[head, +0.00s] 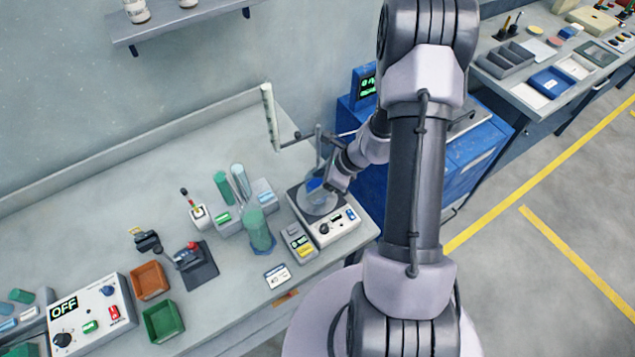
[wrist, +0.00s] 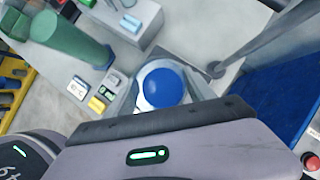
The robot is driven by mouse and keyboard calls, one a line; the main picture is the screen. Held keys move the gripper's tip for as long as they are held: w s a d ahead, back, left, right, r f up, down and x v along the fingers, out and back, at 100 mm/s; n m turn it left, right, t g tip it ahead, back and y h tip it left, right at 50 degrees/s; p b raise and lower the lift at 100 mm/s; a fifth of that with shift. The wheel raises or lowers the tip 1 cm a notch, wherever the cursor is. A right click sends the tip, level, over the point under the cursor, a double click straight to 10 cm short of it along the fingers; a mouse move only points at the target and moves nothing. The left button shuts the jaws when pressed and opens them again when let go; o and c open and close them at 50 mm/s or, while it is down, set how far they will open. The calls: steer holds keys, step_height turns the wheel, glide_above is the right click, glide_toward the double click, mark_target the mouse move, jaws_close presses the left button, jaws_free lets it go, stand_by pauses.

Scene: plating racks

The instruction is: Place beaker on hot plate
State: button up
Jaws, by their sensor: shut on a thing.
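The clear beaker with blue liquid (head: 316,187) is over the round top of the hot plate (head: 338,226), beside a stand with a rod. In the wrist view the blue liquid (wrist: 163,87) shows as a round disc between my fingers. My gripper (head: 328,184) is shut on the beaker, coming in from the right. It also shows in the wrist view (wrist: 165,98), with its body across the lower part. I cannot tell whether the beaker's base touches the hot plate. The hot plate's knob and small display face the front edge of the bench.
A tall green cylinder (head: 259,232) and a yellow-and-grey meter (head: 299,243) stand left of the hot plate. A tube rack (head: 262,192) is behind them. A stand rod and clamp (head: 300,138) rise close behind the beaker. A blue cabinet (head: 368,196) is to the right.

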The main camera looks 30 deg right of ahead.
steer(key=shift+a+f, duration=0.1)
steer(key=shift+f, duration=0.05)
steer(key=o, duration=1.5)
steer(key=shift+o, duration=0.2)
steer(key=shift+r, duration=0.2)
steer(key=p+v, duration=0.2)
steer(key=v, duration=1)
steer(key=shift+p, duration=0.4)
